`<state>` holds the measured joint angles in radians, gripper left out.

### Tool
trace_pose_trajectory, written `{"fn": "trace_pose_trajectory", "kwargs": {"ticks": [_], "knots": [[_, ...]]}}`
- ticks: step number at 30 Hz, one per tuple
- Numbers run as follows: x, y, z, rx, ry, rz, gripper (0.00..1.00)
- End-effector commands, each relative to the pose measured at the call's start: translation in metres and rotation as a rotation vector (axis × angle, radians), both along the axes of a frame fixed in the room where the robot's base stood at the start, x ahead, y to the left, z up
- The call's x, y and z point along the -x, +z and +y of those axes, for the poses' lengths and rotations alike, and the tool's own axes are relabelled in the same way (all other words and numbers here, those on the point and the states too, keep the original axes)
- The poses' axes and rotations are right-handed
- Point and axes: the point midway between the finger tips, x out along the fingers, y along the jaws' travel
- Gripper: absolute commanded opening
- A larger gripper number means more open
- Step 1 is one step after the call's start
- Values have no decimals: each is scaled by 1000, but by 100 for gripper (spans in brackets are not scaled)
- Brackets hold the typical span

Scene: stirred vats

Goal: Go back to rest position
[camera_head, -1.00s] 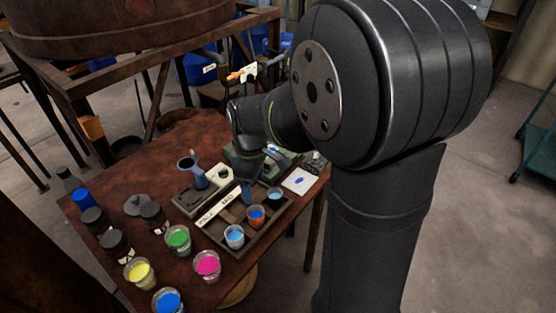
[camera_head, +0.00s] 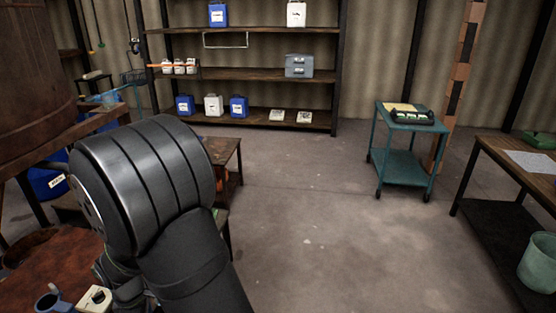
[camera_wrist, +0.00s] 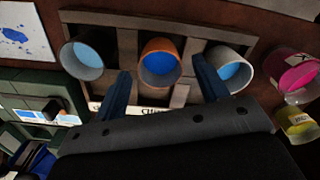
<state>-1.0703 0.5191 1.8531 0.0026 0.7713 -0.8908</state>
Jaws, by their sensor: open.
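In the wrist view my gripper (camera_wrist: 162,65) is open, its two dark blue fingers spread apart with nothing held between them. An orange-rimmed cup of blue paint (camera_wrist: 159,44) appears in the gap between the fingertips, in a wooden tray (camera_wrist: 97,17). I cannot tell how far the fingers are from it. A grey cup of light blue (camera_wrist: 81,63) is to its left and a pale cup of blue (camera_wrist: 243,54) to its right. In the head view my arm covers the lower left, and my gripper is not visible there.
The reddish worktable (camera_head: 45,270) lies at the lower left. A teal trolley (camera_head: 404,165), a dark bench (camera_head: 500,160) with a green bucket (camera_head: 538,268), and shelving (camera_head: 240,75) stand farther off. Pink (camera_wrist: 296,72) and yellow (camera_wrist: 297,122) cups show in the wrist view. The middle floor is clear.

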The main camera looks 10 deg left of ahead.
Motion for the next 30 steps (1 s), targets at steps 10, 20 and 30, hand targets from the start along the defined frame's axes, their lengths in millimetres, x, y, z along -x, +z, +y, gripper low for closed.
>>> {"fn": "trace_pose_trajectory", "kwargs": {"ticks": [10,20,30], "knots": [[0,6,0,0,0,0,67],[0,-12,-1,4,0,2,67],[-1,33,1,-4,0,-3,67]]}}
